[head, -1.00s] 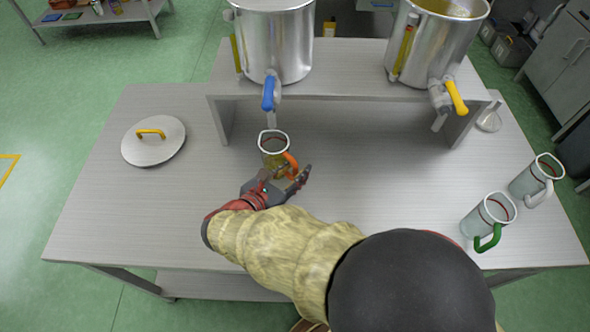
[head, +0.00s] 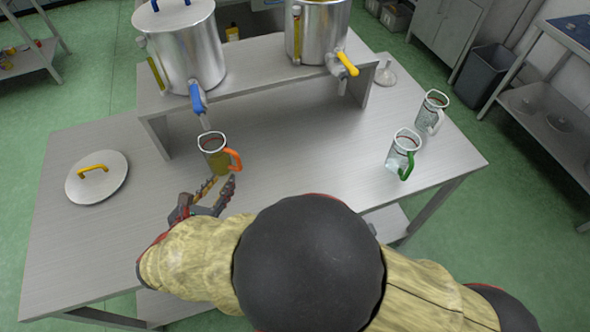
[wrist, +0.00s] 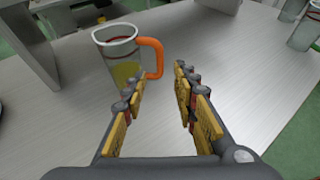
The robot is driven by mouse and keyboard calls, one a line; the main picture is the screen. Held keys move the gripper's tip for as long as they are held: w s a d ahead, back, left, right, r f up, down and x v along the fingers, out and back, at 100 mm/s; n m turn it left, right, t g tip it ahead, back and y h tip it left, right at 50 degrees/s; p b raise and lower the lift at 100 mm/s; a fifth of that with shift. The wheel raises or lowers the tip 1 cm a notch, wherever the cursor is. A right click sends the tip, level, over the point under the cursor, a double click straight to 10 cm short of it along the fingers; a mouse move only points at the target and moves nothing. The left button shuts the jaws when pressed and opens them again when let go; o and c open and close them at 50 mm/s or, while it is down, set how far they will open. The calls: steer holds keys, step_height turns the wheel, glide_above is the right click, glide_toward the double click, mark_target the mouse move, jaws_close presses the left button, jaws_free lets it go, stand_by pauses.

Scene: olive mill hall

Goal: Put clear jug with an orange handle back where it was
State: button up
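The clear jug with an orange handle (head: 213,157) stands upright on the metal table, below the blue tap of the left steel vessel. It holds some yellow-green liquid. In the wrist view the jug (wrist: 122,62) is ahead of my gripper, with its orange handle (wrist: 153,58) on the right side. My gripper (head: 213,189) is just in front of the jug on the near side. In the wrist view my gripper (wrist: 158,98) has its fingers spread apart with bare table between them. It is empty and apart from the handle.
A jug with a green handle (head: 402,152) and a jug with a white handle (head: 432,112) stand at the table's right. A lid with a yellow handle (head: 97,180) lies at the left. Two steel vessels (head: 190,55) stand on a raised shelf (head: 255,75). The table's middle is clear.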

steer(key=d+r+m+g+h, duration=0.1)
steer(key=d+r+m+g, duration=0.3)
steer(key=d+m, duration=0.55)
steer(key=d+r+m+g+h, duration=0.1)
steer(key=d+r+m+g, duration=0.35)
steer(key=d, duration=1.05)
steer(key=s+d+r+m+y, duration=0.3)
steer(key=s+d+m, duration=0.2)
steer(key=m, duration=0.4)
steer(key=s+d+r+m+t+y, duration=0.1)
steer(key=s+d+r+m+y, duration=0.2)
steer(key=s+m, duration=0.5)
steer(key=shift+d+r+m, duration=0.6)
steer(key=shift+d+r, duration=0.2)
steer(key=shift+d, duration=0.3)
